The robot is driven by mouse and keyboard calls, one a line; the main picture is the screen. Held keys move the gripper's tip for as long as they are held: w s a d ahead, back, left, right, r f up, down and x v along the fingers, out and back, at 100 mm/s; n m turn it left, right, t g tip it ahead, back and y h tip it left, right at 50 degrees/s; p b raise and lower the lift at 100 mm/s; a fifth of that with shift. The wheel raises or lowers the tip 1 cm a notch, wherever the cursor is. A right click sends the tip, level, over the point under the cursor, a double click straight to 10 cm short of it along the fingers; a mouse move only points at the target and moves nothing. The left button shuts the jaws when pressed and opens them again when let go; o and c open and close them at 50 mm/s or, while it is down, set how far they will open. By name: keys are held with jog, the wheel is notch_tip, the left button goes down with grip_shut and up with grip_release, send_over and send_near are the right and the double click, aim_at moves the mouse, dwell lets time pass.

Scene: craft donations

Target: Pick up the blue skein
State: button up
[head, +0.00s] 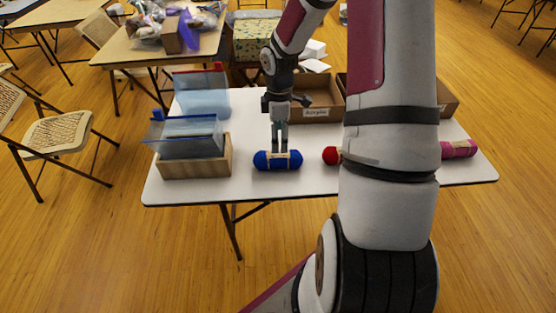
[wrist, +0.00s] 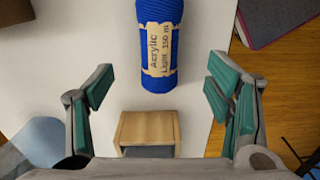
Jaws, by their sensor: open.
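The blue skein (head: 277,160) lies on its side on the white table, near its front edge, with a tan paper band around its middle. In the wrist view the skein (wrist: 160,12) shows at the top centre, its band reading "Acrylic Light 150 m"; its far end is cut off. My gripper (head: 279,148) points down right over the skein in the head view. In the wrist view my gripper (wrist: 157,90) is open, its two teal-padded fingers wide apart with nothing held between them. Whether the fingertips reach down beside the skein is unclear.
A wooden box (head: 208,170) with blue clear sleeves stands left of the skein; its end also shows in the wrist view (wrist: 148,128). A red skein (head: 330,156) and a magenta one (head: 459,149) lie to the right, partly behind my arm. Cardboard boxes (head: 310,112) stand behind.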

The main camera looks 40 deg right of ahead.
aim_at(278, 159)
notch_tip(278, 159, down, 11)
jog(key=shift+w+a+r+b, duration=0.1)
jog(key=shift+r+b, duration=0.05)
jog(key=shift+b, duration=0.15)
jog(key=c, duration=1.3)
jog(key=shift+o, duration=0.2)
